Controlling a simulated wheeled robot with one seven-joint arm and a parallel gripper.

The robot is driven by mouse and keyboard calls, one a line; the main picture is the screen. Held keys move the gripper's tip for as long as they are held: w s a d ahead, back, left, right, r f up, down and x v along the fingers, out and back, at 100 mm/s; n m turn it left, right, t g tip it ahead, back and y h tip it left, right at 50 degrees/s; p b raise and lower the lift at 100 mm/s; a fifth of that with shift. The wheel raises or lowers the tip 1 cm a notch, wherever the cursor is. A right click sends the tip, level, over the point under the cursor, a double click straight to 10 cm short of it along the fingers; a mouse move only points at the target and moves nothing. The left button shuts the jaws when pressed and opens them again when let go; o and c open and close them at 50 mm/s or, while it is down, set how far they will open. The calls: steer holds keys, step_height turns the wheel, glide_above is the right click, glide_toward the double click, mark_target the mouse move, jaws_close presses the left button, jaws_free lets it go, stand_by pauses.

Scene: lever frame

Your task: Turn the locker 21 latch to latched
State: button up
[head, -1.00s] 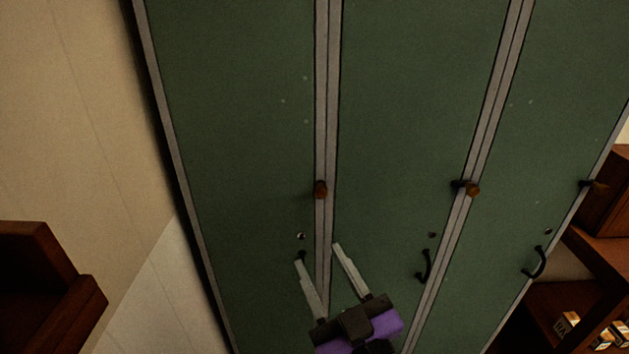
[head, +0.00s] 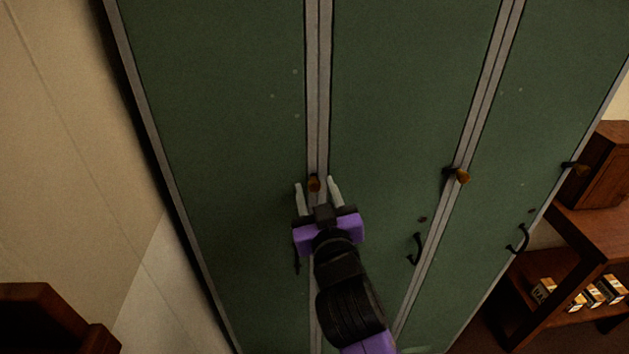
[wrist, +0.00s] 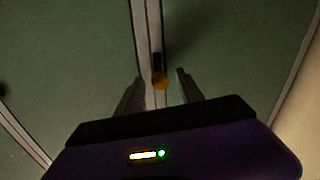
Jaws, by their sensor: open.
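Three latches with brown knobs show on the green lockers in the head view: one at the left post (head: 314,185), a middle one (head: 461,176) and a right one (head: 575,168). No locker numbers are readable, so I cannot tell which is locker 21's. My gripper (head: 315,181) is open, with its two pale fingers on either side of the left latch. In the wrist view the left latch's orange-brown knob (wrist: 160,82) shows between the open fingers (wrist: 159,75), with no clear contact. Its turned position is hard to tell.
Black door handles, middle (head: 415,248) and right (head: 519,239), sit below the latches. A wooden shelf (head: 590,235) with small boxes stands at the right. A beige wall (head: 65,140) and dark wooden furniture (head: 40,315) are at the left.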

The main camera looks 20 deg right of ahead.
steer(key=shift+x, duration=0.8)
jaws_close()
